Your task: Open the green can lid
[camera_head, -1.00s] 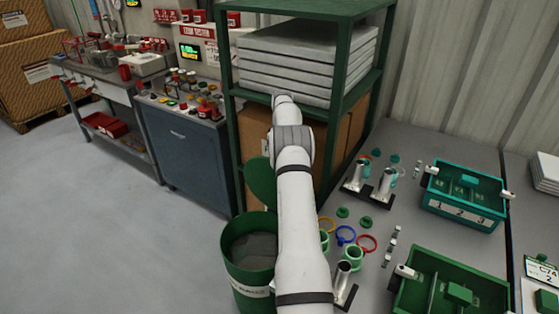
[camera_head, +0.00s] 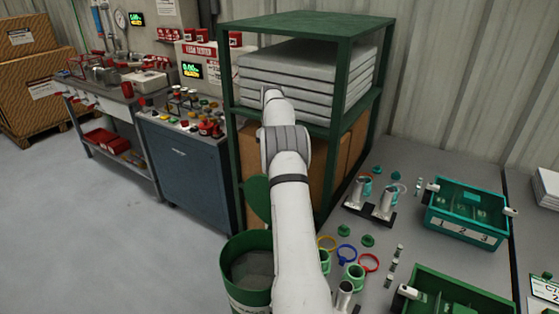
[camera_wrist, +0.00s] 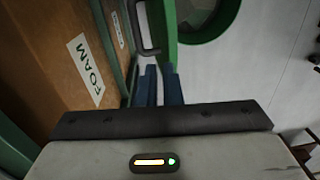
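The green can (camera_head: 232,290) stands on the floor at the lower middle of the head view, its round mouth uncovered. Its green lid (camera_head: 257,197) stands raised at the far side of the rim, partly behind my arm. In the wrist view the can's rim (camera_wrist: 205,36) curves around a dark inside, and the lid (camera_wrist: 169,35) appears nearly edge-on with a grey handle (camera_wrist: 143,28) on its left. My gripper (camera_wrist: 160,72) has its two blue fingers close together, just below the lid's edge, with nothing seen held. The head view hides the gripper behind my arm.
A cardboard box marked FOAM (camera_wrist: 85,68) is close on the left in the wrist view. A green shelf rack (camera_head: 232,120) with grey slabs stands behind the can. A grey table (camera_head: 415,250) with bins and parts is at right. Open floor (camera_head: 110,245) lies at left.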

